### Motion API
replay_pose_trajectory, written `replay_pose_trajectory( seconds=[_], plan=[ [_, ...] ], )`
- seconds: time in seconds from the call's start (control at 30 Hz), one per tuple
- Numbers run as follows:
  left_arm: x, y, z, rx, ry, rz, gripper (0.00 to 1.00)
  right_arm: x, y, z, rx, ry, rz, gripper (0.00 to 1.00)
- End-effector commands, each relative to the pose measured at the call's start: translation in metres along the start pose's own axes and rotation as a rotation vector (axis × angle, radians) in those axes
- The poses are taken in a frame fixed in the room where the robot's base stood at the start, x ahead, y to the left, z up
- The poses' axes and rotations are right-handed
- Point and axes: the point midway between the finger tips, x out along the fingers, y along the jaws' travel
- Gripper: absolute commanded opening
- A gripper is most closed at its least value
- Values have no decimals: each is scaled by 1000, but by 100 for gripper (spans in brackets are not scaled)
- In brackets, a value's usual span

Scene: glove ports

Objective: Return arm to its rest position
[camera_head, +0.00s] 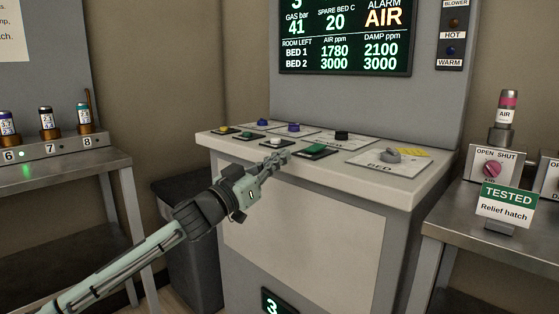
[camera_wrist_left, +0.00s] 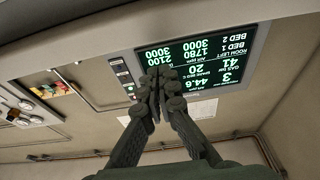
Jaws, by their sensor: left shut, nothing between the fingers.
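My left gripper (camera_head: 276,160) reaches in from the lower left in the head view. It is shut and empty, with its fingertips at the front edge of the console top (camera_head: 432,178), near a green button (camera_head: 316,150). I cannot tell whether it touches the console. In the left wrist view the shut fingers (camera_wrist_left: 160,80) show in front of the console's display (camera_wrist_left: 190,65), which appears upside down. My right gripper is not in view.
The console top holds several buttons and a grey knob (camera_head: 391,155). A dark display (camera_head: 345,40) stands above. A metal bench (camera_head: 60,170) with small canisters is at left.

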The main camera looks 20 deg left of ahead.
Motion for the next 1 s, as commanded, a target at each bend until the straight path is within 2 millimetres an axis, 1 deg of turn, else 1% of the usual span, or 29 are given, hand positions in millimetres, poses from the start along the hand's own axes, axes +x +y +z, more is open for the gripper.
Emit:
replay_pose_trajectory(
  seconds=[0.3, 0.37, 0.43, 0.47, 0.57, 0.6, 0.67, 0.7, 0.77, 0.8, 0.87, 0.9, 0.97, 1.0],
  plan=[
    [0, 0, 1, 0, -1, -1, 0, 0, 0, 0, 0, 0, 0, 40],
    [-1, 0, 7, -1, -11, -10, 0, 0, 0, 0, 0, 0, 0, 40],
    [-6, -1, 26, -3, -43, -40, 0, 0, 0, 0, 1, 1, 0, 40],
    [-9, -2, 37, -3, -63, -59, 0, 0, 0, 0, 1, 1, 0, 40],
    [-30, -5, 93, 1, -173, -147, 0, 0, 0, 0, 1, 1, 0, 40],
    [-42, -5, 119, 5, -230, -187, 0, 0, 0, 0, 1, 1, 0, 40],
    [-66, -6, 160, 15, -330, -245, 0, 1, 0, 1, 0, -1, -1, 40],
    [-83, -4, 186, 21, -398, -279, 0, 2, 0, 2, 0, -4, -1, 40],
    [-111, -1, 222, 31, -502, -320, 0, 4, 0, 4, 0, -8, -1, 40],
    [-131, 2, 245, 36, -573, -345, 0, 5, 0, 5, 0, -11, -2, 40],
    [-164, 9, 278, 44, -683, -373, 0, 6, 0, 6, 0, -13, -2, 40],
    [-187, 14, 298, 49, -757, -388, 0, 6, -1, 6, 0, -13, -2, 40],
    [-222, 25, 325, 53, -870, -402, 0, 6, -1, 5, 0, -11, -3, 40],
    [-247, 33, 342, 54, -945, -409, 0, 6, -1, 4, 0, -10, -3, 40]
  ],
)
